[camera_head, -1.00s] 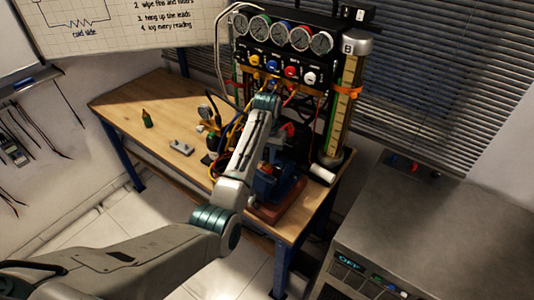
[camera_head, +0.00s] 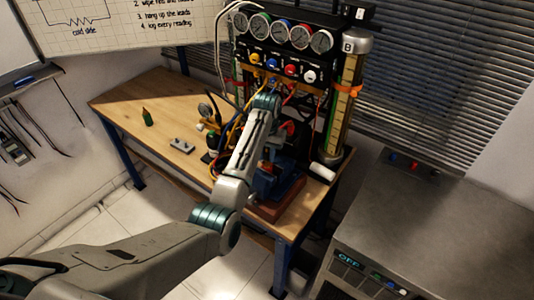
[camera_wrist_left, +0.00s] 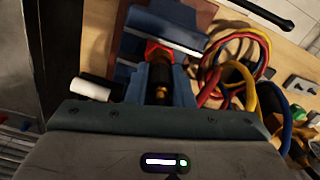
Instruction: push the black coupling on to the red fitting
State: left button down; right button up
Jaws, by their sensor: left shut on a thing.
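In the left wrist view, my left gripper (camera_wrist_left: 160,88) is shut on the black coupling (camera_wrist_left: 158,94), which sits between its two blue-grey fingers. The red fitting (camera_wrist_left: 156,48) is straight ahead of the coupling, at the blue vise (camera_wrist_left: 160,28). A brass-coloured part (camera_wrist_left: 160,70) shows between the black and the red. I cannot tell how far the coupling overlaps the fitting. In the head view, my left arm hides the fingertips and the coupling. My right gripper is not in view.
Red, yellow and blue leads (camera_wrist_left: 235,60) loop close beside the gripper. The gauge rig (camera_head: 285,65) and a tall glass column (camera_head: 342,110) stand behind. A white cylinder (camera_wrist_left: 90,90) lies to the left. The wooden bench (camera_head: 140,95) has free room at its left.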

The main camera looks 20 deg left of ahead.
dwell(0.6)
pick_arm(q)
jog(key=c, duration=0.9)
grip_release()
jog(key=shift+o, duration=0.2)
